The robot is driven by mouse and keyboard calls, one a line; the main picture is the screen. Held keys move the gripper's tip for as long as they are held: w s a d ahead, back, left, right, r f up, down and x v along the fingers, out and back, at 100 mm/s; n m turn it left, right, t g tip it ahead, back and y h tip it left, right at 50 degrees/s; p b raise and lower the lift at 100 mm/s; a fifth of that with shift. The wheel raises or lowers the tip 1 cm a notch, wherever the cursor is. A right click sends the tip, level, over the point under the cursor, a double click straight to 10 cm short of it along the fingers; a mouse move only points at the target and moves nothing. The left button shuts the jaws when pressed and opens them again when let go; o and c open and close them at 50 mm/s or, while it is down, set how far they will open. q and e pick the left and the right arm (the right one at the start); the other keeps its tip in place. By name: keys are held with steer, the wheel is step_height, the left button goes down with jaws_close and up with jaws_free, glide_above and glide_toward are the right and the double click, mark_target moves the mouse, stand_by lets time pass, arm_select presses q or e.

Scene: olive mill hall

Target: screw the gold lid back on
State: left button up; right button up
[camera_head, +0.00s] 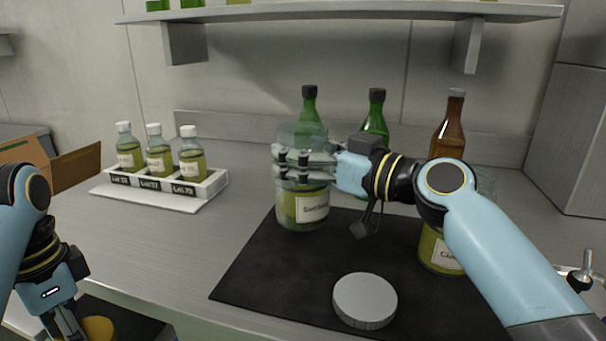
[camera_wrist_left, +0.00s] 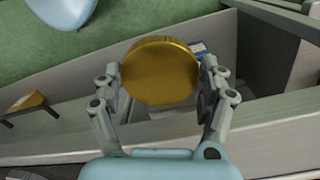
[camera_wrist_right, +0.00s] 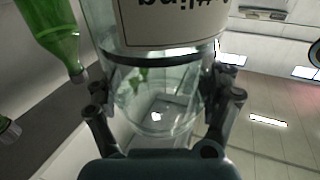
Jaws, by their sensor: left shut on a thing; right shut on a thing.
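The gold lid (camera_wrist_left: 160,72) is held between the fingers of my left gripper (camera_wrist_left: 160,88), over an open grey drawer or box. In the head view the lid (camera_head: 99,328) and left gripper (camera_head: 72,326) show at the bottom left, partly cut off. My right gripper (camera_head: 290,163) is shut around the upper part of a clear glass jar (camera_head: 293,214). This jar has a white label and green-yellow contents, stands upright on the dark mat, and shows no lid on top. The right wrist view shows the jar (camera_wrist_right: 155,105) between the fingers.
A silver lid (camera_head: 365,301) lies on the dark mat (camera_head: 265,270). A second labelled jar (camera_head: 436,252) is partly behind my right arm. Green bottles (camera_head: 375,118) and a brown bottle (camera_head: 448,128) stand behind. A white rack (camera_head: 207,187) of small bottles stands left; bare counter lies between.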

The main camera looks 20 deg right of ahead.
arm_select(q)
steer(key=shift+f+b, duration=0.3)
steer(key=shift+f, duration=0.05)
arm_select(e)
steer(key=shift+f, duration=1.85)
arm_select(q)
steer(key=shift+f, duration=0.15)
arm_select(e)
steer(key=shift+f, duration=0.1)
steer(key=o, duration=1.6)
steer(key=shift+c, duration=0.2)
steer(key=shift+s+d, duration=0.15)
steer(key=shift+s, duration=0.05)
arm_select(q)
steer(key=shift+s+f+b, duration=0.1)
steer(key=shift+f+b, duration=1.4)
steer(key=shift+f, duration=0.1)
arm_select(e)
steer(key=v, duration=1.1)
steer(key=shift+s, duration=0.25)
